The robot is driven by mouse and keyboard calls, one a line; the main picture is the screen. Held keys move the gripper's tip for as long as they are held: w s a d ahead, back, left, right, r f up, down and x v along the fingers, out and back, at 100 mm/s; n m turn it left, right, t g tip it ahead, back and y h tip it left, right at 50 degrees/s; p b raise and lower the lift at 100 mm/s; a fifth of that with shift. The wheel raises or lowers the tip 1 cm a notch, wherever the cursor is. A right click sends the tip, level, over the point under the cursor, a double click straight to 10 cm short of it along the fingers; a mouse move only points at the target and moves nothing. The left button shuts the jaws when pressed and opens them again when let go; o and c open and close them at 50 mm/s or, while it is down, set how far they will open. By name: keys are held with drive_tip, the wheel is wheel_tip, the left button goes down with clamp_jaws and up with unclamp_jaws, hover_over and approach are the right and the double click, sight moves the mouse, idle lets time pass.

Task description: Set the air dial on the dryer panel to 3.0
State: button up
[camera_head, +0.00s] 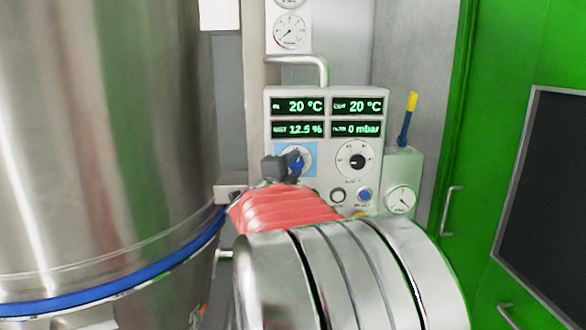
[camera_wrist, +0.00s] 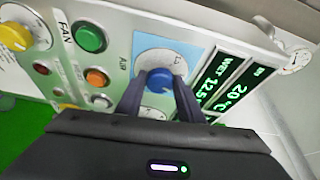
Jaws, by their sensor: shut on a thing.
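The dryer panel (camera_head: 321,141) is a pale box with green-lit displays, facing me in the head view. The air dial (camera_wrist: 161,78) is a round blue knob on a light-blue patch beside the "AIR" label in the wrist view. My gripper (camera_wrist: 159,93) has its two dark fingers on opposite sides of the knob, shut on it. In the head view my gripper (camera_head: 294,162) is at the panel's left dial and covers most of it. The dial's scale is partly hidden, and I cannot read its setting.
A second dial with a black knob (camera_head: 357,161) sits to the right on the panel. A green button (camera_wrist: 90,38), an orange button (camera_wrist: 96,78) and a yellow knob (camera_wrist: 15,36) are near my fingers. A large steel vessel (camera_head: 100,140) stands left, a green cabinet (camera_head: 500,90) right.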

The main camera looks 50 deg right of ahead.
drive_tip(key=m+y, duration=0.1)
drive_tip(key=m, duration=0.1)
drive_tip(key=m+y, duration=0.1)
drive_tip(key=m, duration=0.2)
drive_tip(key=shift+s+d+r, duration=0.1)
drive_tip(key=shift+s+d, duration=0.05)
drive_tip(key=shift+m+y, duration=0.5)
drive_tip(key=shift+m, duration=0.4)
drive_tip(key=o, duration=1)
drive_tip(key=shift+o, duration=0.3)
drive_tip(key=shift+r, duration=0.1)
drive_tip(key=shift+s+a+r, duration=0.15)
drive_tip(key=shift+a, duration=0.5)
drive_tip(key=v, duration=1.2)
drive_tip(key=shift+a, duration=0.2)
